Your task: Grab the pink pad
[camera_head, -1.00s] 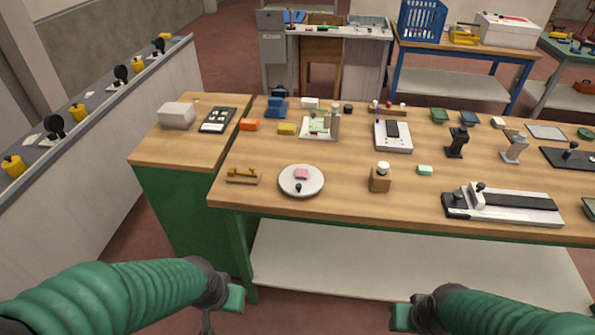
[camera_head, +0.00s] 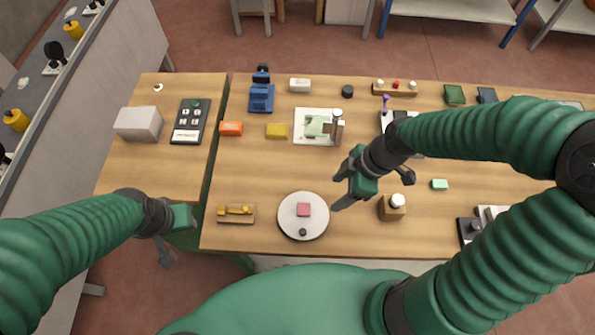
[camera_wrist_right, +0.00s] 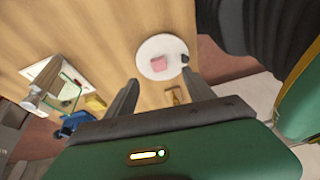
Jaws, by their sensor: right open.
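The pink pad (camera_head: 303,209) is a small block lying on a round white plate (camera_head: 290,227) near the table's front edge, with a small dark knob in front of it. My right gripper (camera_head: 336,194) is open and empty, above the table just right of the plate. In the right wrist view the pink pad (camera_wrist_right: 160,64) lies on the plate (camera_wrist_right: 150,46), beyond the open fingers (camera_wrist_right: 160,88). My left gripper (camera_head: 190,222) is at the left, near the table's front edge and away from the pad; its fingers are not clear.
A wooden block with a white knob (camera_head: 393,206) stands right of the plate. A brass tool on a wooden base (camera_head: 236,214) lies to its left. Behind are a yellow block (camera_head: 277,131), an orange block (camera_head: 231,129) and a white board with a metal post (camera_head: 300,127).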

